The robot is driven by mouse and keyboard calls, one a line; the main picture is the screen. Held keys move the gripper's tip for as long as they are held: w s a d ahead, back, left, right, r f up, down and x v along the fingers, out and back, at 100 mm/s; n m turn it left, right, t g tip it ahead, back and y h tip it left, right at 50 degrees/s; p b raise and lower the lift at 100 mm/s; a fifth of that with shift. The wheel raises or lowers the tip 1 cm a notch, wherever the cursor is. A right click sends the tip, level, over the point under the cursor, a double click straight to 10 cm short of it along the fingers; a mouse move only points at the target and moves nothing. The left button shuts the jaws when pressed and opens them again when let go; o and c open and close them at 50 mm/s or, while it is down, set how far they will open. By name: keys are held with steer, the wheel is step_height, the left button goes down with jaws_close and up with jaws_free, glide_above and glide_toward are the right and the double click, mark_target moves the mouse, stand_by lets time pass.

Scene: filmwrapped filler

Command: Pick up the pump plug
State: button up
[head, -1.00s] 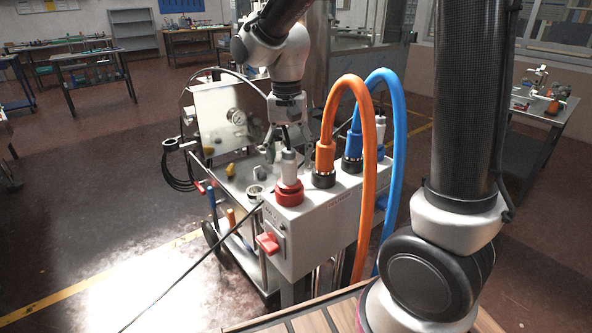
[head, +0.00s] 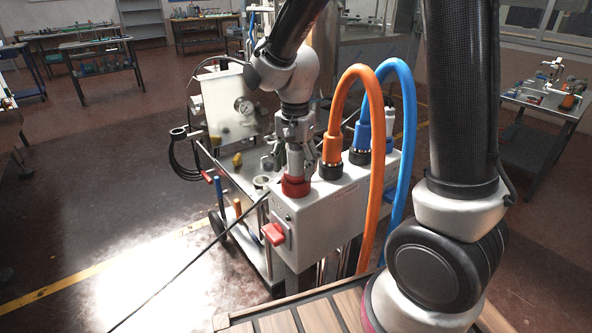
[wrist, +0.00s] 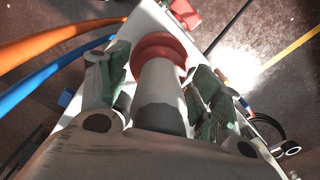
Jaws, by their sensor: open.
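The pump plug is a pale grey cylinder (wrist: 160,92) standing upright in a red round socket (head: 296,187) on top of the grey box. The plug also shows in the head view (head: 295,163), partly covered by my gripper. My gripper (wrist: 163,75) is open, with one finger on each side of the plug. From the wrist view I cannot tell whether either finger touches it. The red socket also shows in the wrist view (wrist: 162,47), just beyond the fingertips.
An orange hose (head: 372,190) and a blue hose (head: 409,140) arch up beside the plug from the same box (head: 330,215). Another pale plug stands behind them. A red switch (head: 273,234) is on the box front.

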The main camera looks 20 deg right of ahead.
steer(key=c, duration=1.4)
